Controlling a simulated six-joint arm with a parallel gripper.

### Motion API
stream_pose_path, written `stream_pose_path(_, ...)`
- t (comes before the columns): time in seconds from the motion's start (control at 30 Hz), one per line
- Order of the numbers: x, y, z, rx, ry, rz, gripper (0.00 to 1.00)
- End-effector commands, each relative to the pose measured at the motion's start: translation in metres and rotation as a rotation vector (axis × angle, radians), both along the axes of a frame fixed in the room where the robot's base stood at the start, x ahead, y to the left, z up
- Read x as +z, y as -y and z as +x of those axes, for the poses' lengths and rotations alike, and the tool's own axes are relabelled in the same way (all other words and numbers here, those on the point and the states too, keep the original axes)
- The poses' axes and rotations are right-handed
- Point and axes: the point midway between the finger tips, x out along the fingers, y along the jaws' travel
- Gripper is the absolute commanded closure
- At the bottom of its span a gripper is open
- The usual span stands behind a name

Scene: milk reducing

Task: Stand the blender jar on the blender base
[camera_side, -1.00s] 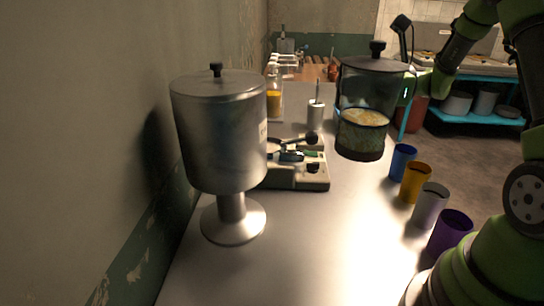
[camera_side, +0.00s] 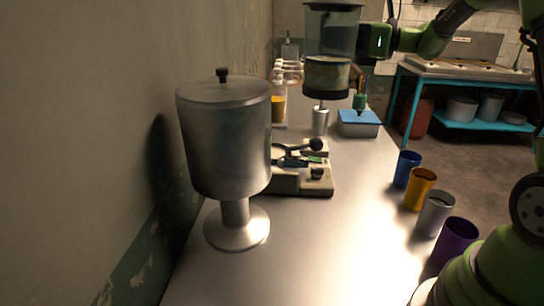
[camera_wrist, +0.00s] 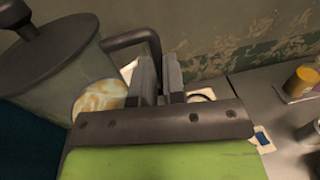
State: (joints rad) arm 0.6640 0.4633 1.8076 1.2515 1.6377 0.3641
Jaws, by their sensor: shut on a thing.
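The blender jar (camera_side: 333,32) is a clear jar with a dark bottom and yellowish contents. It hangs upright, high above the far part of the table; its top is cut off by the side view's edge. My gripper (camera_side: 368,40) is at its right side, shut on its dark handle. In the wrist view the fingers (camera_wrist: 160,78) close by the handle (camera_wrist: 138,38), with the jar's dark lid (camera_wrist: 45,50) at left. A low beige machine (camera_side: 318,184) with dark knobs, partly hidden by a steel tank, may be the blender base; I cannot tell for sure.
The steel tank (camera_side: 225,140) on a pedestal stands at front left by the wall. A blue-topped box (camera_side: 358,122), a small steel cylinder (camera_side: 320,121) and a rack (camera_side: 280,100) are at the back. Blue, orange, silver and purple cups (camera_side: 456,240) line the right edge. The table's middle is clear.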

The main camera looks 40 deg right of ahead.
Motion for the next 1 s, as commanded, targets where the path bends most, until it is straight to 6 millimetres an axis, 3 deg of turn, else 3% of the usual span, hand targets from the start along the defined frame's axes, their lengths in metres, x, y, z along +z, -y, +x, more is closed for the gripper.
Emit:
stream_pose_path(0.2, 0.013, 0.021, 0.057, -0.299, 0.003, 0.003, 1.00)
stream_pose_path(0.4, 0.012, 0.042, 0.096, -0.572, 0.000, 0.005, 1.00)
stream_pose_path(0.87, -0.012, 0.053, 0.126, -0.832, -0.002, 0.002, 1.00)
stream_pose_path(1.0, -0.048, 0.054, 0.126, -0.835, -0.008, 0.001, 1.00)
